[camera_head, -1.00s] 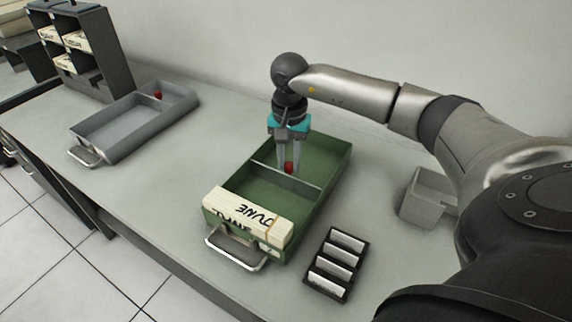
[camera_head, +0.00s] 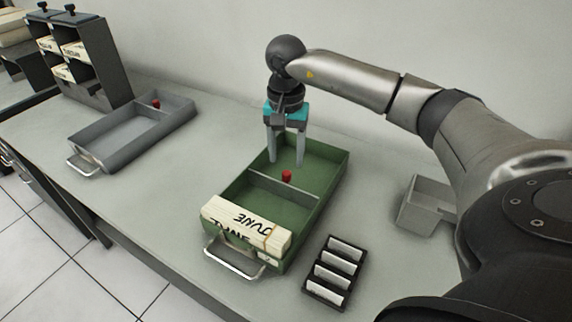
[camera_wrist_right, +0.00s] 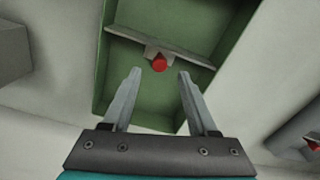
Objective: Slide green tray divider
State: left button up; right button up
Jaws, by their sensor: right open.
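The green tray (camera_head: 328,182) stands on the counter with its handle toward the front. A grey divider (camera_head: 286,187) with a red knob (camera_head: 287,176) crosses the tray's inside; the divider (camera_wrist_right: 185,53) and its knob (camera_wrist_right: 159,64) also show in the right wrist view. A block of cards marked JUNE (camera_head: 245,222) stands in the tray's front end. My right gripper (camera_head: 286,161) is open and empty over the tray's back part, its fingers apart and clear of the knob. In the wrist view the knob lies beyond the fingertips (camera_wrist_right: 158,72). My left gripper is out of view.
A grey tray (camera_head: 106,118) with its own red knob stands at the left. Behind it is a dark card rack (camera_head: 107,75). A black holder with labels (camera_head: 334,271) lies right of the green tray, and a grey bin (camera_head: 424,204) stands further right.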

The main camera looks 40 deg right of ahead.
aim_at(286, 173)
notch_tip(286, 173, up, 10)
jog(key=shift+r+p, duration=0.15)
jog(key=shift+p, duration=0.3)
